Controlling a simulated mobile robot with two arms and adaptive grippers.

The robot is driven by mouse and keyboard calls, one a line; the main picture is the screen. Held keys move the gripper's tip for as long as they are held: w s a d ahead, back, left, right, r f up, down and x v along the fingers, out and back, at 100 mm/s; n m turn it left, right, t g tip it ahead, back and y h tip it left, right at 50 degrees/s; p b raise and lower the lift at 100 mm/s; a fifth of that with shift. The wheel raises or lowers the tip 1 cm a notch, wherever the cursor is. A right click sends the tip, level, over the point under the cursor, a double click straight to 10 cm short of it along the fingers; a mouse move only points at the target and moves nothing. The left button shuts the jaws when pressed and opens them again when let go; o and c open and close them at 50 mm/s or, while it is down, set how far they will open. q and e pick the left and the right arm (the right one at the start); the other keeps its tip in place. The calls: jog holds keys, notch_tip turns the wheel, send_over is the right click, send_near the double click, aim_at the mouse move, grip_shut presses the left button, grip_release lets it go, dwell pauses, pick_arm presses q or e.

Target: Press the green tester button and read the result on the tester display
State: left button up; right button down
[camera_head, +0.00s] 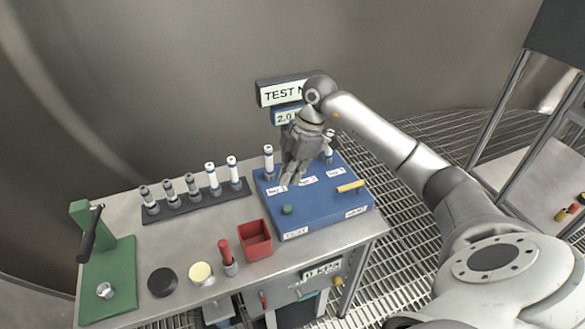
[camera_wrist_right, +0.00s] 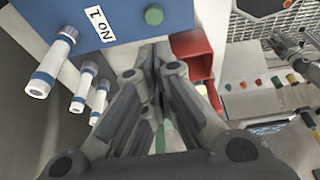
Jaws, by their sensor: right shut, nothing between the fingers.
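The blue tester (camera_head: 325,205) stands at the right end of the steel bench, and its panel also shows in the wrist view (camera_wrist_right: 120,12). Its green button (camera_head: 287,210) is at the front left of the top, and is clear of the fingers in the wrist view (camera_wrist_right: 153,15). The tester display (camera_head: 280,93) stands behind; "TEST N" is readable, the rest hidden by my right arm. A smaller blue sign below reads "2.0", partly hidden. My right gripper (camera_head: 290,182) is shut and empty over the tester, behind the button; its fingertips also show in the wrist view (camera_wrist_right: 160,48). My left gripper is not in view.
White-and-blue cylinders (camera_head: 268,161) stand at the tester's back. A dark rack (camera_head: 193,203) of several cylinders, a red bin (camera_head: 255,240), a red-handled tool (camera_head: 227,257) and a green press (camera_head: 108,270) share the bench. A yellow bar (camera_head: 350,187) lies on the tester.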

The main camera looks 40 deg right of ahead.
aim_at(287, 209)
jog(key=x, duration=0.3)
jog(key=p+x, duration=0.1)
jog(key=x, duration=0.1)
jog(key=d+p+x, duration=0.1)
jog(key=x, duration=0.2)
jog(key=shift+s+a+f, duration=0.1)
jog(key=shift+a+f, duration=0.05)
jog(key=shift+f, duration=0.7)
